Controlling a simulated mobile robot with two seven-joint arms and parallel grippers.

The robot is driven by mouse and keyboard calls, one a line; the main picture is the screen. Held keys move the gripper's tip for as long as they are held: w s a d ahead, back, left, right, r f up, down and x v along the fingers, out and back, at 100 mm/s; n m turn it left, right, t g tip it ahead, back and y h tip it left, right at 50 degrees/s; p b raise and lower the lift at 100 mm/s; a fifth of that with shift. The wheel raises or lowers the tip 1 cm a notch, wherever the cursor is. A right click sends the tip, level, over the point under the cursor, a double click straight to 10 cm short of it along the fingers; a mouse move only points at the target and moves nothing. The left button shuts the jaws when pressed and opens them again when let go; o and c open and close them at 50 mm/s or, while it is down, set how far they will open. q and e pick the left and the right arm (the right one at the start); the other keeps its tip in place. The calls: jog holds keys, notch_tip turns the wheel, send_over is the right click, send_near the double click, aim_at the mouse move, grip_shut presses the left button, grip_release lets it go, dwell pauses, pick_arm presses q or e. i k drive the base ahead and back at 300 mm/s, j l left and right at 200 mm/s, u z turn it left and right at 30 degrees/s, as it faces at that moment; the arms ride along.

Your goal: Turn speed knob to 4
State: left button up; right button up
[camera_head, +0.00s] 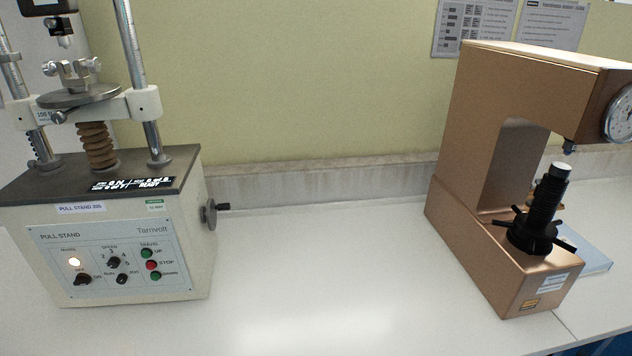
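The speed knob (113,262) is a small black knob on the light front panel (60,245) of the pull stand (205,262) at the left. Numbers are printed around it under the word SPEED. Its pointer direction is too small to tell for sure. A black power knob (82,279) sits at its lower left, below a lit lamp (75,262). Another small black knob (121,279) sits just below the speed knob. Neither of my grippers is in view, and nothing touches the panel.
Green and red buttons (152,265) stand right of the knobs. A crank handle (214,211) sticks out from the stand's right side. A copper-coloured hardness tester (465,205) stands at the right. The white table (320,270) between them is clear.

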aim_at(113, 262)
jog(key=k+l+u, duration=0.1)
jog(key=u, duration=1.35)
